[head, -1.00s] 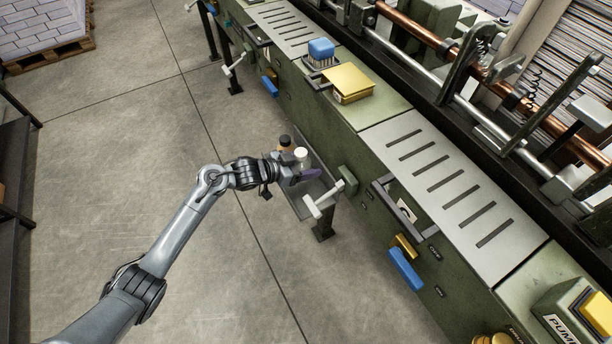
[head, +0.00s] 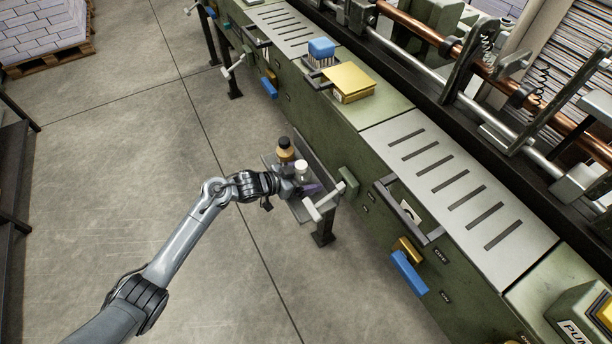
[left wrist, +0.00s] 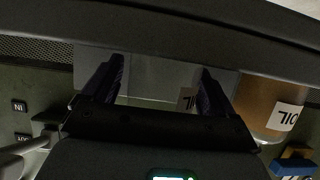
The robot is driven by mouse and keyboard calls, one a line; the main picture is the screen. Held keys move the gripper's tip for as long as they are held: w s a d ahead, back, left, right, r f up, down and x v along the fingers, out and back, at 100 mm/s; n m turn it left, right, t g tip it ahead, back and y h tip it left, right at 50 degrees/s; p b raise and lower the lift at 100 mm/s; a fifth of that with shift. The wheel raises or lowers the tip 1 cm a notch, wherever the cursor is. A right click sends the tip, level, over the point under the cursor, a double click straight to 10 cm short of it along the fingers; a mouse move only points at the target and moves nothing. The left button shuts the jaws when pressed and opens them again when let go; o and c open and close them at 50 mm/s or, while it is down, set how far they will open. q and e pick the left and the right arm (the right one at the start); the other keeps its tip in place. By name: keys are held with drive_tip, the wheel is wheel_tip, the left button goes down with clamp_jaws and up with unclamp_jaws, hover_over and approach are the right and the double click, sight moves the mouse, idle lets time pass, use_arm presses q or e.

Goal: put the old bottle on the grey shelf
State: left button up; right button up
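A bottle with a white cap (head: 302,167) is at the grey shelf (head: 299,208), beside the green machine. My left gripper (head: 308,188), with dark purple fingers, is at this bottle and appears shut on it. In the left wrist view, the pale bottle (left wrist: 150,80) stands between the two fingers, with part of a printed label showing. I cannot tell whether its base touches the shelf. A brown bottle with a dark cap (head: 285,152) stands beside it on the shelf; its OIL label shows in the left wrist view (left wrist: 266,108). My right gripper is out of view.
The long green machine (head: 350,195) runs along the right, with a white lever handle (head: 325,203) close to the gripper. A yellow box (head: 348,84) and a blue-topped object (head: 321,53) sit on top of it. The concrete floor (head: 120,150) at left is open.

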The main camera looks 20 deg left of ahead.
use_arm(q)
drive_tip(key=shift+r, duration=0.1)
drive_tip(key=shift+r, duration=0.15)
drive_tip(key=p+v, duration=0.5)
drive_tip(key=v, duration=0.7)
drive_tip(key=s+d+f+n+y, duration=0.1)
drive_tip(key=s+d+f+y, duration=0.15)
drive_tip(key=s, duration=0.25)
drive_tip(key=s+d+f+n+y, duration=0.1)
drive_tip(key=s+d+f+y, duration=0.15)
drive_tip(key=s, duration=0.25)
drive_tip(key=s+r+n+g+y, duration=0.1)
drive_tip(key=s+g, duration=0.1)
drive_tip(key=s, duration=0.4)
drive_tip(key=s+r+n+g+y, duration=0.1)
drive_tip(key=s+g, duration=0.1)
drive_tip(key=s, duration=0.4)
drive_tip(key=s+r+n+g+y, duration=0.1)
drive_tip(key=s+g, duration=0.1)
drive_tip(key=s, duration=0.4)
drive_tip(key=shift+s+r+n+g, duration=0.15)
drive_tip(key=shift+s+n+g, duration=0.1)
drive_tip(key=shift+n+g, duration=0.15)
